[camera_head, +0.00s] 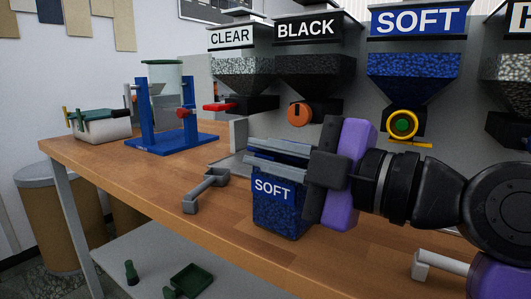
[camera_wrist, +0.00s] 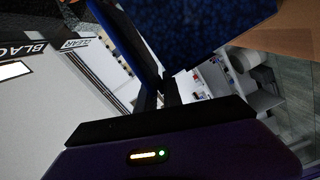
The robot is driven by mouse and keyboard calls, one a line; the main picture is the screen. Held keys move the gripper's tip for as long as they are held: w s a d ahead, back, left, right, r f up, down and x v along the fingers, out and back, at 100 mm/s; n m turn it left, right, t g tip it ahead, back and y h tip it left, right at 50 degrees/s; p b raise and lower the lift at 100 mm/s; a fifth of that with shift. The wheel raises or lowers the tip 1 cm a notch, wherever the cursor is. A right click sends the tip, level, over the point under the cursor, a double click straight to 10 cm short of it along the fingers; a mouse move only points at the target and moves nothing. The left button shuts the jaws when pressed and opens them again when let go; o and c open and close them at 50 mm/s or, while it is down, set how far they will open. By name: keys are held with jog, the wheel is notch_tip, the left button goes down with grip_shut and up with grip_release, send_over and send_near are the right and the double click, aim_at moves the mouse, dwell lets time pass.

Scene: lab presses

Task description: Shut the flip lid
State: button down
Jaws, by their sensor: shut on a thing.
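My gripper (camera_head: 256,151) reaches in from the right in the head view, with its grey fingers lying across the top of a blue speckled bin (camera_head: 279,213) labelled SOFT. It is shut on this bin near its upper edge. The fingers and palm hide the bin's top. The wrist view shows a dark blue speckled surface (camera_wrist: 205,30) close to the camera. I cannot make out a flip lid for certain. A small white box (camera_head: 104,131) with a dark green top stands at the far left of the bench; whether that top is a lid standing open is too small to tell.
A blue press stand (camera_head: 165,144) is on the wooden bench (camera_head: 120,163) at the left. A lower shelf holds small green parts.

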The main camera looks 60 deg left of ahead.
jog(key=shift+f, duration=0.1)
jog(key=c, duration=1.6)
grip_release()
jog(key=shift+d, duration=0.1)
jog(key=p+v, duration=0.1)
jog(key=v, duration=0.6)
jog(key=shift+w+d+p, duration=0.2)
jog(key=shift+d+p, duration=0.05)
jog(key=shift+p, duration=0.15)
